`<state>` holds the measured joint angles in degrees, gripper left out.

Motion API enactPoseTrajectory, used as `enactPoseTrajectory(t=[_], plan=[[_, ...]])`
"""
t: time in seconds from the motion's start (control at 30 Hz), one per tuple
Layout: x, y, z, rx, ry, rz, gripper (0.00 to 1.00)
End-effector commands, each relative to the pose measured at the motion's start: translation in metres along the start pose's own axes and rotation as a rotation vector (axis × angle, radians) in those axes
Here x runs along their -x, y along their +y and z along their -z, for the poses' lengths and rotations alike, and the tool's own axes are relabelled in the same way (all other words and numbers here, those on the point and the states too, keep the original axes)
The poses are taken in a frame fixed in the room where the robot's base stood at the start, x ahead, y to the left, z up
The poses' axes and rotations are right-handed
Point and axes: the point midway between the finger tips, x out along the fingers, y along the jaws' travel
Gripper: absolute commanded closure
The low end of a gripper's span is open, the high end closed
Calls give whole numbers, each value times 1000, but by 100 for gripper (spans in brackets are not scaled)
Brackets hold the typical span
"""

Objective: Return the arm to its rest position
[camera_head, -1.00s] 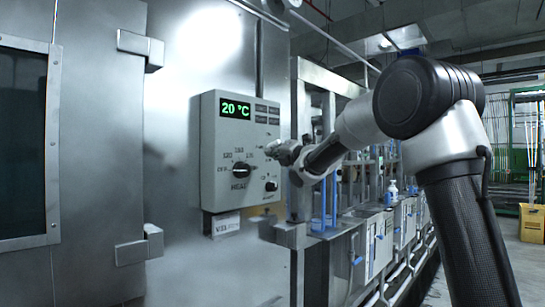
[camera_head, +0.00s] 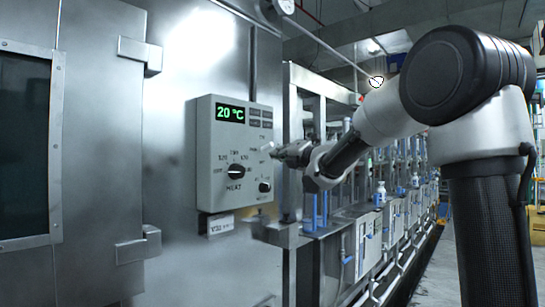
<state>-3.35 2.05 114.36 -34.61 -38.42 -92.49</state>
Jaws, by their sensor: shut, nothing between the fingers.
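My gripper (camera_head: 274,152) is shut and empty in the head view. Its tip is in front of the right edge of the grey control box (camera_head: 207,150); I cannot tell the exact gap. My arm comes in from the right, with its elbow raised high and its forearm reaching left and slightly down. The box has a display (camera_head: 230,113) reading 20 °C in green.
The box is fixed to a large metal cabinet (camera_head: 95,120) with a dark window (camera_head: 24,145) at left. To the right, a row of metal machine units (camera_head: 368,240) with blue handles recedes behind my arm. Open floor (camera_head: 427,275) shows at lower right.

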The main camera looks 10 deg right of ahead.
Motion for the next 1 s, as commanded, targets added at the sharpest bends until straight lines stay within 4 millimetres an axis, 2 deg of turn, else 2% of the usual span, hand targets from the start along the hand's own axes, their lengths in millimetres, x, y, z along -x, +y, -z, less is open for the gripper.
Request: enactPoseTrajectory(t=[0.13, 0.57, 0.7, 0.77, 0.87, 0.9, 0.97, 1.0], plan=[[7, 2, -1, -1, 0, 0, 100], [7, 2, -1, -1, 1, 0, 100], [7, -2, -1, -70, 1, 17, 100], [8, -18, -1, -172, -8, 81, 100], [24, -80, 6, -459, -68, 299, 100], [38, -108, 12, -584, -109, 399, 100], [70, -145, 22, -789, -202, 554, 100], [98, -163, 29, -920, -278, 649, 100]])
